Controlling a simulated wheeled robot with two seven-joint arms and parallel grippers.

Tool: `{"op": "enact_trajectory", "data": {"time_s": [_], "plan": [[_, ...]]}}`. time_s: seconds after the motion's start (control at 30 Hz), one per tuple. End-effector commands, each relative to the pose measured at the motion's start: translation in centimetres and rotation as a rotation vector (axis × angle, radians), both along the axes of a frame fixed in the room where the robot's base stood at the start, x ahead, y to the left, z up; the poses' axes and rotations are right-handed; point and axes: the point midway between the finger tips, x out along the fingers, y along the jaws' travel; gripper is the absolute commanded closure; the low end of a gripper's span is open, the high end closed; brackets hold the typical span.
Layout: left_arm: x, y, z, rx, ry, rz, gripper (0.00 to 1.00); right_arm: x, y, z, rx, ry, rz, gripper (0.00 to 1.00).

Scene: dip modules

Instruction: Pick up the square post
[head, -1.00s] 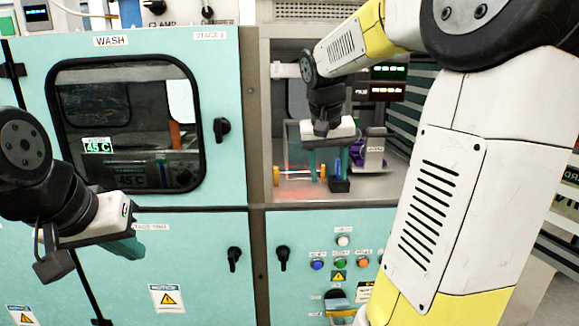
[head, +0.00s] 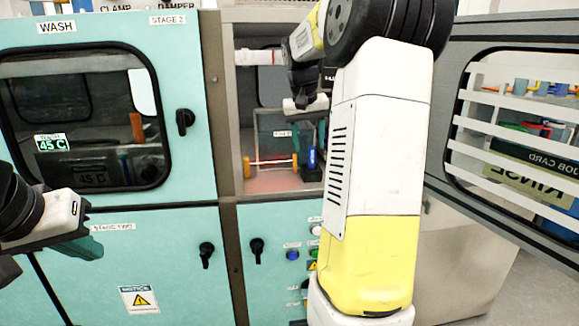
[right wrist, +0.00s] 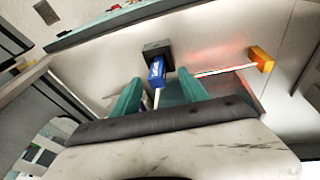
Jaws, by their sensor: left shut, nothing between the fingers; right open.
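A blue upright piece with white lettering (head: 312,158) stands in a black square base inside the open cabinet; I take it to be the square post. It also shows in the right wrist view (right wrist: 156,73), with its dark base (right wrist: 157,48) beyond it and a thin pale stem toward the camera. My right gripper (right wrist: 160,88) is open, its teal fingers on either side of the line to the post; I cannot tell whether they touch it. In the head view my right arm partly hides this gripper (head: 308,138). My left gripper (head: 88,248) is shut and empty, before the wash cabinet.
A red-and-white rod with orange ends (head: 270,162) lies left of the post; it also shows in the right wrist view (right wrist: 228,70). The cabinet's side walls bound the space. An open door with a window (head: 440,190) stands at the right. The closed wash door (head: 100,200) is at left.

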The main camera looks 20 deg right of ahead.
Motion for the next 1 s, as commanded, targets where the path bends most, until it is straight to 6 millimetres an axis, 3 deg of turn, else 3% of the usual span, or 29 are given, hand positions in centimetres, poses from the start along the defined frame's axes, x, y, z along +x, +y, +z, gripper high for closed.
{"op": "enact_trajectory", "data": {"time_s": [0.07,0.23,0.53,0.8,1.0], "plan": [[0.0,0.0,0.0,0.0,0.0,0.0,1.0,0.9,-1.1,-0.3,0.001,0.002,-0.003,0.48],[0.0,0.0,0.0,0.0,0.0,0.0,1.0,1.1,-1.3,-2.5,0.001,0.003,0.0,0.48],[0.0,0.0,0.0,0.0,0.0,0.0,1.0,1.2,-1.4,-2.9,0.0,0.001,0.0,0.48],[0.0,0.0,0.0,0.0,0.0,0.0,1.0,1.2,-1.4,-2.9,0.0,0.001,0.0,1.0],[0.0,0.0,0.0,0.0,0.0,0.0,1.0,1.2,-1.5,-2.9,-0.001,0.001,-0.002,1.0]]}}
